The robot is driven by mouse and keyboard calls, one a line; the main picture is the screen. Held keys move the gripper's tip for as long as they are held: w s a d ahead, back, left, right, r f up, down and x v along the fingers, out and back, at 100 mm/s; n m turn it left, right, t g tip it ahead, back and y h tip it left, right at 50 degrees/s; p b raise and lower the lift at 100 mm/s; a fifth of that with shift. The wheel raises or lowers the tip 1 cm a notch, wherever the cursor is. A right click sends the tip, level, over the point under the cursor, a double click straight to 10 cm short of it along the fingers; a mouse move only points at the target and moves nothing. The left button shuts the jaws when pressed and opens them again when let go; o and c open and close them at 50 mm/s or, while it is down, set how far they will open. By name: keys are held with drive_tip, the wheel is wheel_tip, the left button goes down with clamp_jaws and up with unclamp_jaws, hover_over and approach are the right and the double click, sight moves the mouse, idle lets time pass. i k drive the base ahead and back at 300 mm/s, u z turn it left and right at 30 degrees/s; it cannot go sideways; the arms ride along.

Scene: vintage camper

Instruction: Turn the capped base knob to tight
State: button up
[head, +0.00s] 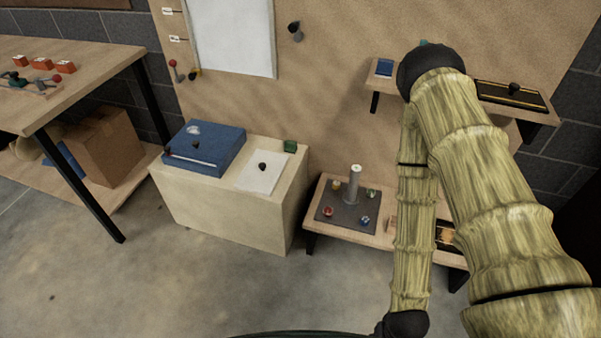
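I cannot tell for sure which part is the capped base knob. A black knob (263,167) stands on a white sheet on the pale block. Another black knob (514,88) sits on a dark panel on the upper right shelf. A black knob (295,29) sticks out of the wall board. A dark plate (341,219) on the low shelf bears a grey upright cylinder (353,184) and several small coloured knobs around it. No tight marking is readable. My gripper is not in view; only my arm shows, folded down at the right, with its lower end at the bottom edge.
The pale block (226,210) holds a blue box (206,147) and a small green block (290,146). My arm hides part of the low shelf (380,239). A workbench (88,76) with orange blocks stands left, a cardboard box (105,145) below it. The front floor is clear.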

sight(336, 185)
drive_tip(key=u, duration=0.4)
drive_tip(key=i, duration=1.05)
drive_tip(key=u, duration=0.05)
